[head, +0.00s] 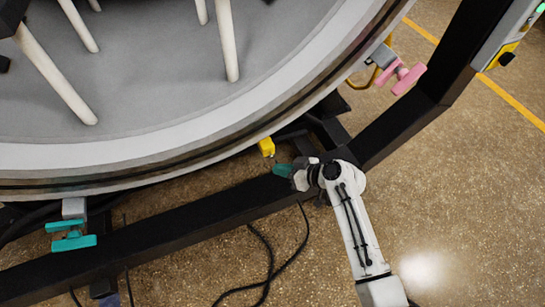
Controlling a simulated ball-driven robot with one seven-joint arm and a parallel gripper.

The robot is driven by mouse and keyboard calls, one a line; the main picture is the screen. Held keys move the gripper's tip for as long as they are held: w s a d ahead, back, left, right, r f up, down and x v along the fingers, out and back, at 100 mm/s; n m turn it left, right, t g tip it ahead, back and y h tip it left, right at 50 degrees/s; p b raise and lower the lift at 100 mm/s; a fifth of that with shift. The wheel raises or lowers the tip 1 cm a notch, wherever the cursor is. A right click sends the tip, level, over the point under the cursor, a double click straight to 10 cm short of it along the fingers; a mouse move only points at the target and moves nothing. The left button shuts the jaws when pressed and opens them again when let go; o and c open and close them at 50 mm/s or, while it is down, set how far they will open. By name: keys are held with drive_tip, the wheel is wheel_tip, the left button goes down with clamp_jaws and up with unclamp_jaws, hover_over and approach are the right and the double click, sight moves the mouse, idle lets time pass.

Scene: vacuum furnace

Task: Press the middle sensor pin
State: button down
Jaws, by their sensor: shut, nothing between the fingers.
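A small yellow block (266,147) sits at the lower edge of the round furnace rim, near the middle of the head view. It may be the middle sensor pin or its housing; no separate pin can be made out. My gripper (282,170) is at the end of my white arm, pointing left, with a teal tip just below and right of the yellow block. It is shut and empty. A small gap shows between the tip and the block in the picture; their distance in depth cannot be told.
The furnace's pale rim (130,155) curves above. A black frame beam (180,222) runs beneath my gripper. A teal clamp (70,236) is at the left and a pink clamp (400,76) at the upper right.

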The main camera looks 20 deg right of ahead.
drive_tip(key=shift+s+p, duration=0.7)
drive_tip(key=shift+s, duration=1.7)
